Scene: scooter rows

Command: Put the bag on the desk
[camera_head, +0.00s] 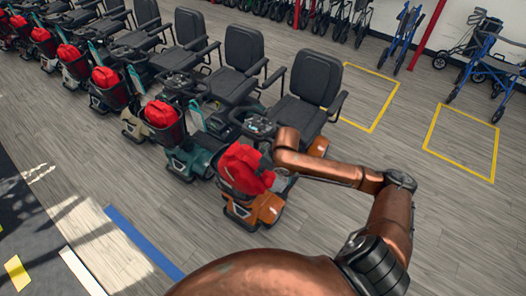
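A red bag (244,168) sits in the front basket of the nearest scooter, which has an orange base (266,209). My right arm comes in from the right and its wrist (287,140) is just right of and above this bag. The fingers of my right gripper are too small and covered to make out, so I cannot tell whether they touch the bag. Similar red bags sit in the baskets of the other scooters, such as the neighbouring one (161,113). My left gripper is not in view. No desk is in view.
A row of scooters with black seats (314,77) runs to the upper left. Wheeled walkers (487,66) and a red post (427,33) stand at the back right. Yellow floor outlines (461,167) mark empty spots. The floor in front of the scooters is clear.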

